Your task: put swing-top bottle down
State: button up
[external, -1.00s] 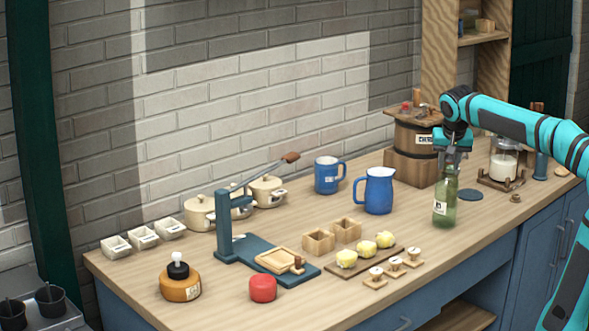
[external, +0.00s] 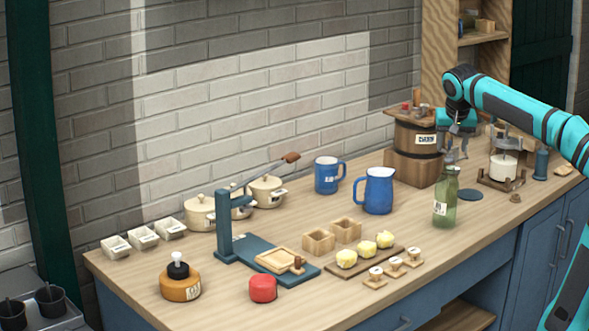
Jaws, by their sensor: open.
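The green glass swing-top bottle (external: 445,203) stands upright on the wooden counter, right of the blue enamel pitcher. It has a pale label and a grey top. My gripper (external: 456,150) is open and empty.
The blue pitcher (external: 378,191) and barrel churn (external: 417,138) stand left of and behind the bottle. A blue disc (external: 470,194) and a glass jar on a stand (external: 503,166) are at the right. Yellow lumps on a board (external: 365,249) lie front left.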

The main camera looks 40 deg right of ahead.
jog(key=shift+v, duration=2.5)
jog(key=s+a+f+n+t+y, duration=0.1)
jog(key=s+a+f+n+t, duration=0.1)
jog(key=s+a+n+t, duration=0.2)
jog(key=s+a+f+n+t+y, duration=0.2)
jog(key=s+a+n+t, duration=0.3)
jog(key=s+a+t, duration=0.2)
jog(key=shift+s+f+t, duration=0.3)
jog(key=shift+s+t, duration=1)
jog(key=shift+t, duration=0.3)
jog(key=shift+a, duration=0.1)
